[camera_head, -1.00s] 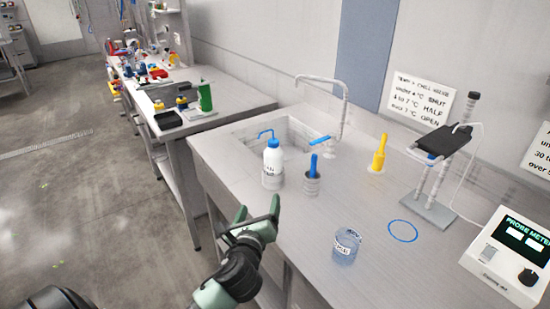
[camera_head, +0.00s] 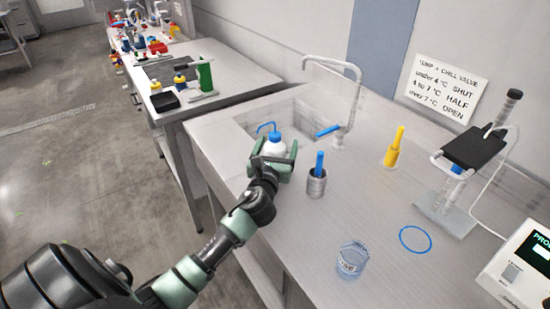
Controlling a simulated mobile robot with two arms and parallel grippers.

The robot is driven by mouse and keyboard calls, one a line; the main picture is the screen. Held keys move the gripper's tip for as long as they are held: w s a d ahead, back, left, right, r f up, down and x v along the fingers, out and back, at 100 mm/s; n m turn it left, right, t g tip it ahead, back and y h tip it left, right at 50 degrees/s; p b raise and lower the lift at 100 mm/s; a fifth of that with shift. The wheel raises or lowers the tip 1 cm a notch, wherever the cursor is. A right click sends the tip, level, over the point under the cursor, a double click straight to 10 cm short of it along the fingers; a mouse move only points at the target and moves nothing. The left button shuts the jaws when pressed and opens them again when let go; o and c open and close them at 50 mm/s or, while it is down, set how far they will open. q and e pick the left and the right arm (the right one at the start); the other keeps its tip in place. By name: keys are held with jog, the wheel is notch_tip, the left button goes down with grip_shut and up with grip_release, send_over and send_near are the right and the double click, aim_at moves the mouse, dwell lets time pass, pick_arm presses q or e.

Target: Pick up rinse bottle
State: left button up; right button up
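The rinse bottle (camera_head: 274,146) is white with a blue cap and a bent blue spout. It stands upright on the steel counter by the sink basin. My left gripper (camera_head: 274,160) reaches in from the lower left, with its green fingers spread on either side of the bottle. The fingers look wider apart than the bottle; contact cannot be made out. The gripper and wrist hide the bottle's lower part. My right gripper is not in view.
Close right of the gripper stands a metal cup with a blue-handled tool (camera_head: 317,180). A glass beaker (camera_head: 351,258), a blue ring (camera_head: 415,239), a yellow bottle (camera_head: 394,146) and a probe stand (camera_head: 447,215) are farther right. The faucet (camera_head: 345,100) arches behind the bottle.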

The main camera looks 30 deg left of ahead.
pick_arm(q)
jog(key=shift+s+r, duration=0.1)
jog(key=c, duration=0.8)
grip_shut()
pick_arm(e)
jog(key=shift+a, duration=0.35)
